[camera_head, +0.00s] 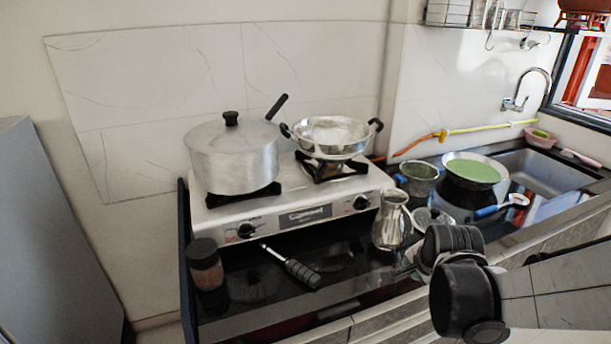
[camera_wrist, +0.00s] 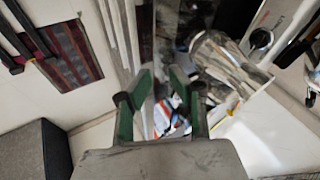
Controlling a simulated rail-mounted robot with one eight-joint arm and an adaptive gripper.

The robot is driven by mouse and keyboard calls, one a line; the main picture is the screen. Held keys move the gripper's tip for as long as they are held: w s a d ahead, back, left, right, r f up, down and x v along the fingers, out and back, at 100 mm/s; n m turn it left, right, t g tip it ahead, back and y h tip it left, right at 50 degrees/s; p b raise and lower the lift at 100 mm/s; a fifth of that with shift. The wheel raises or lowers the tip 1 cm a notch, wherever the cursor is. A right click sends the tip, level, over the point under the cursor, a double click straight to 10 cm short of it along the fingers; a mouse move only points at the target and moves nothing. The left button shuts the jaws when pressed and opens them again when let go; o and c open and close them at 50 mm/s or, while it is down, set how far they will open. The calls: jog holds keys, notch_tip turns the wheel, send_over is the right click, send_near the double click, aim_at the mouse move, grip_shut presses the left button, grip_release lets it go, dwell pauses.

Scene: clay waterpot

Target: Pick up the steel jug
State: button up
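The steel jug (camera_head: 391,222) stands upright on the black counter, in front of the stove's right end. In the wrist view a shiny metal body, which looks like the jug (camera_wrist: 228,62), lies beyond and right of the fingers. My gripper (camera_wrist: 162,78) is open, its two green-faced fingers apart with no object held between them. In the head view my gripper's dark housing is just right of and in front of the jug; its fingertips are mostly hidden there. I cannot tell from these views whether a finger touches the jug.
A stove (camera_head: 285,212) bears a lidded pot (camera_head: 233,160) and a wok (camera_head: 333,137). A lidded vessel (camera_head: 430,217) is close right of the jug. A green-filled bowl (camera_head: 473,172) is behind right.

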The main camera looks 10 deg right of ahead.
aim_at(405, 235)
jog(key=w+d, duration=0.1)
jog(key=w, duration=0.3)
jog(key=w+d, duration=0.1)
jog(key=w, duration=0.3)
jog(key=w+d+f, duration=0.1)
jog(key=w, duration=0.3)
jog(key=shift+w+d+f+b, duration=0.1)
jog(key=shift+d+b, duration=0.2)
jog(key=shift+d, duration=0.1)
jog(key=shift+x, duration=0.9)
grip_shut()
